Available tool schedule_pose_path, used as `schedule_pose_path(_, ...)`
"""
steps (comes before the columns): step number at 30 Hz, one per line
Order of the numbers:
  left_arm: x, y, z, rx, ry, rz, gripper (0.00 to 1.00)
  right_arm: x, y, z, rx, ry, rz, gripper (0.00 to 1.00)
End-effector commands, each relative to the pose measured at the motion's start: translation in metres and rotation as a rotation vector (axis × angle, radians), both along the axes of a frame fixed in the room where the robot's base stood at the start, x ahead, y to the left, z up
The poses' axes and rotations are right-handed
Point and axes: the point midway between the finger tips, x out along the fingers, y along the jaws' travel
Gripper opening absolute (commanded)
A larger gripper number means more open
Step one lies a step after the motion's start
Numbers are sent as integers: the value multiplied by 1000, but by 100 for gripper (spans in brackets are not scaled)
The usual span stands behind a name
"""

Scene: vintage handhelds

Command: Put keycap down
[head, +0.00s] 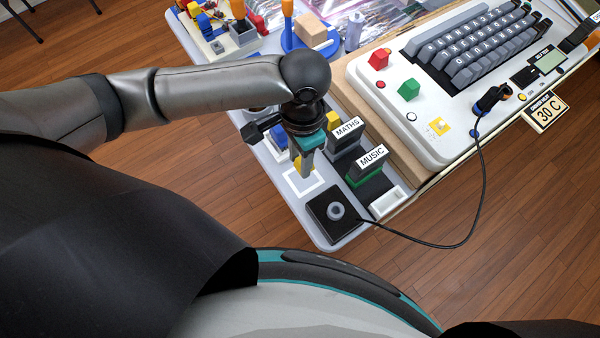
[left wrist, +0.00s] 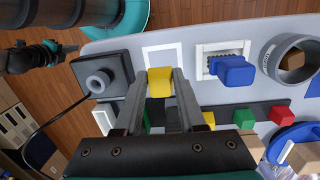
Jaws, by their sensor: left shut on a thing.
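My left gripper (head: 304,172) is shut on a yellow keycap (head: 297,164), held low over a white square outline (head: 316,188) on the grey tabletop. In the left wrist view the yellow keycap (left wrist: 160,83) sits between the two fingertips, at the lower edge of the white outline (left wrist: 149,54). I cannot tell whether it touches the table. What looks like my right gripper (left wrist: 42,54) shows small at the upper left of the left wrist view, too small to read.
A black block with a grey knob (head: 322,219) and cable stands in front of the outline. MATHS (head: 346,133) and MUSIC (head: 371,161) cartridges stand close right. A blue block on a white frame (left wrist: 235,70) and a grey ring (left wrist: 271,60) lie on the other side.

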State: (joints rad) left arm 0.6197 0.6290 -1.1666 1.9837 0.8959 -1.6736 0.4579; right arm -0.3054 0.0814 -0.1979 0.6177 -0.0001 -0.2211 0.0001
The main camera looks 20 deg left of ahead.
Motion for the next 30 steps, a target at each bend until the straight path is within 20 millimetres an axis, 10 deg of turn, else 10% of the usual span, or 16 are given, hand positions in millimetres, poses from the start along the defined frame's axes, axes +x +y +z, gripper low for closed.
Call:
schedule_pose_path(16, 0, 0, -64, 0, 0, 1, 0, 5, 1, -24, 2, -8, 2, 0)
schedule_pose_path(27, 0, 0, -67, 1, -1, 1, 0, 6, 1, -22, 2, -10, 3, 0)
schedule_pose_path(28, 0, 0, -67, 0, -1, 1, 41, 6, 1, -22, 2, -10, 3, 0)
schedule_pose_path(30, 0, 0, -67, 0, -1, 1, 49, 6, 1, -22, 2, -11, 3, 0)
